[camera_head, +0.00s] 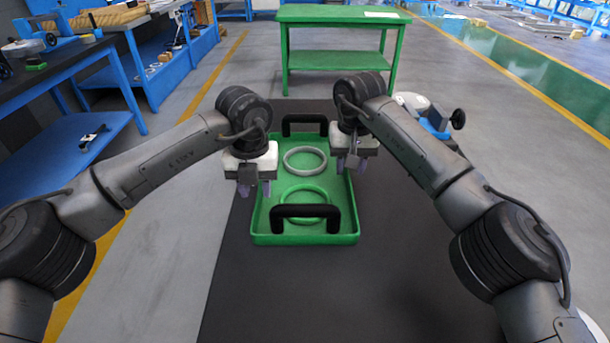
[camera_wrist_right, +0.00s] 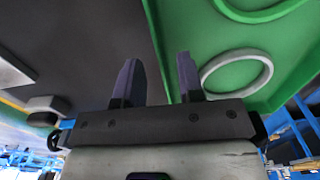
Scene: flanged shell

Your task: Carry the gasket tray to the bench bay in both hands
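The green gasket tray (camera_head: 300,240) lies on a dark mat in the middle of the head view. It has a black handle (camera_head: 305,210) at the near end and another black handle (camera_head: 305,118) at the far end. A pale ring (camera_head: 289,162) and a green ring (camera_head: 283,194) lie inside. My left gripper (camera_head: 255,189) is open and empty above the tray's left edge. My right gripper (camera_head: 350,165) is open and empty above its right edge. In the right wrist view, the fingers (camera_wrist_right: 158,65) are apart beside the tray (camera_wrist_right: 178,30). Neither gripper holds a handle.
A green bench (camera_head: 340,60) stands beyond the tray. A blue workbench (camera_head: 65,65) with a lower shelf (camera_head: 75,150) is at the left. A blue-and-white object (camera_head: 425,115) sits partly behind my right arm. The dark mat (camera_head: 300,290) nearer than the tray is clear.

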